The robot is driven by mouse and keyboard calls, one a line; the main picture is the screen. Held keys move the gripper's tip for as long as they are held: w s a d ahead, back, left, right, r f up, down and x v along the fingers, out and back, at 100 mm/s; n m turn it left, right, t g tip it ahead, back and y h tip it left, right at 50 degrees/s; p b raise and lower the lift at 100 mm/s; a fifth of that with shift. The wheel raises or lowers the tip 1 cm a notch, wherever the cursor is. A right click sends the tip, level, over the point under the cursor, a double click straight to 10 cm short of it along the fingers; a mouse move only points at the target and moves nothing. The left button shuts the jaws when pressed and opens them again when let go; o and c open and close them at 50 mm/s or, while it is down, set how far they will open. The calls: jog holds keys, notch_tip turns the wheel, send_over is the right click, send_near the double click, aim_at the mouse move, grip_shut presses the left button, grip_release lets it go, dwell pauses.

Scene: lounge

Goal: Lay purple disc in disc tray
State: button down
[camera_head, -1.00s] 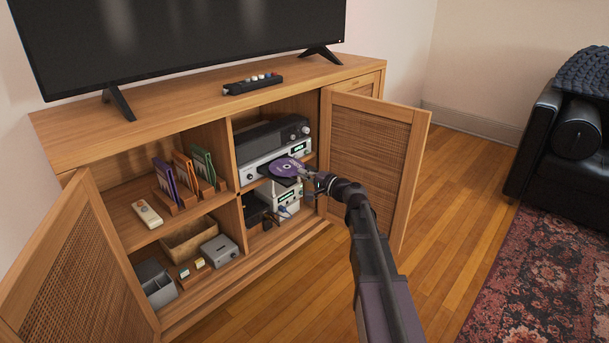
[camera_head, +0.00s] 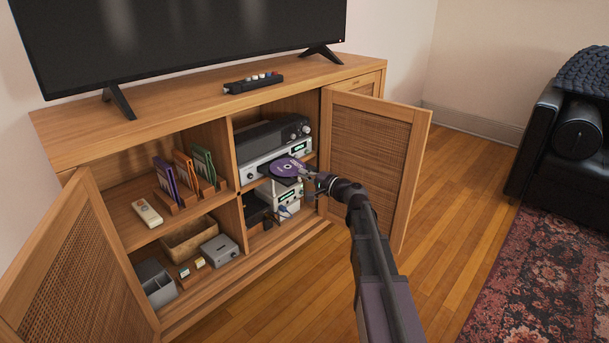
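The purple disc (camera_head: 284,167) is flat and level at the front of the silver player (camera_head: 262,166) in the upper right compartment of the cabinet. A dark disc tray (camera_head: 268,174) shows as a thin edge under the disc's left side. I cannot tell whether the disc touches the tray. My gripper (camera_head: 306,174) is at the disc's right edge, coming from the lower right. Its fingers are very small here, and I cannot tell whether they are shut on the disc or just beside it.
Open cabinet doors stand at the left (camera_head: 83,265) and right (camera_head: 367,160) of the compartments. A black receiver (camera_head: 270,139) sits on the player. Colored cases (camera_head: 186,172) stand to the left. A power strip (camera_head: 252,85) lies on top.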

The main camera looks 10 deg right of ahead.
jog(key=shift+f+b, duration=0.3)
jog(key=shift+f, duration=0.05)
dwell(0.3)
jog(key=c, duration=0.7)
grip_release()
jog(key=shift+c, duration=1.1)
jog(key=shift+s+d, duration=0.15)
jog(key=shift+s, duration=0.05)
jog(key=shift+s+d, duration=0.2)
jog(key=shift+s, duration=0.1)
jog(key=shift+s+d, duration=0.45)
jog(key=shift+s, duration=0.1)
jog(key=shift+s+d, duration=0.4)
jog(key=shift+s, duration=0.2)
